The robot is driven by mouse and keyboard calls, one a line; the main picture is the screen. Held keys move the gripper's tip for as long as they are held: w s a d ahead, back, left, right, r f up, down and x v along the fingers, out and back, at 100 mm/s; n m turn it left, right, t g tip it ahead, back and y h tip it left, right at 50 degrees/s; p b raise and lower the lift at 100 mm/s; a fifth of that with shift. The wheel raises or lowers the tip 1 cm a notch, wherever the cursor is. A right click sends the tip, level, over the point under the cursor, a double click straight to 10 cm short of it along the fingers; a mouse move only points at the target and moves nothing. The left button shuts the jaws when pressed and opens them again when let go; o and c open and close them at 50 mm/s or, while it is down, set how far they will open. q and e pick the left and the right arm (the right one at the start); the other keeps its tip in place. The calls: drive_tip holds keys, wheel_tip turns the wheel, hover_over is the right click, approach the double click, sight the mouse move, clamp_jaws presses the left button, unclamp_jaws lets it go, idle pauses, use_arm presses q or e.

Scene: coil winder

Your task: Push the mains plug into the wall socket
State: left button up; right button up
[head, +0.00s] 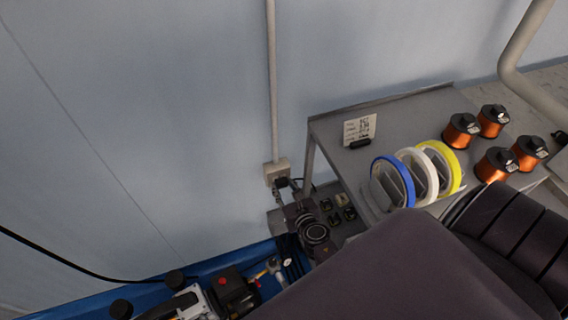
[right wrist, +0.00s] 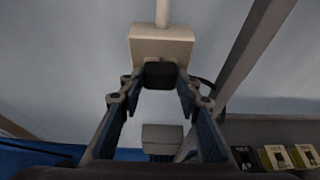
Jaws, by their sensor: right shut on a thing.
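The wall socket (head: 277,170) is a pale box on the blue wall at the lower end of a vertical conduit. It also shows at the top of the right wrist view (right wrist: 162,44). The dark mains plug (right wrist: 160,75) is between the fingertips of my right gripper (right wrist: 158,80), which is shut on it. The plug lies in front of the lower part of the socket's face. I cannot tell how deep it sits or whether it is seated. In the head view the right gripper (head: 288,188) is small and just below the socket. My left gripper is not in view.
A grey bench (head: 400,125) to the right holds blue, white and yellow tape rolls (head: 445,165), several copper wire spools (head: 495,165) and a small card (head: 360,130). Its leg stands close to the socket's right. Equipment with a red button (head: 223,281) is at lower left.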

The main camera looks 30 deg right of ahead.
drive_tip(key=shift+w+d, duration=0.1)
drive_tip(key=shift+w, duration=0.4)
idle(0.7)
drive_tip(key=o, duration=1.2)
drive_tip(key=shift+c, duration=0.2)
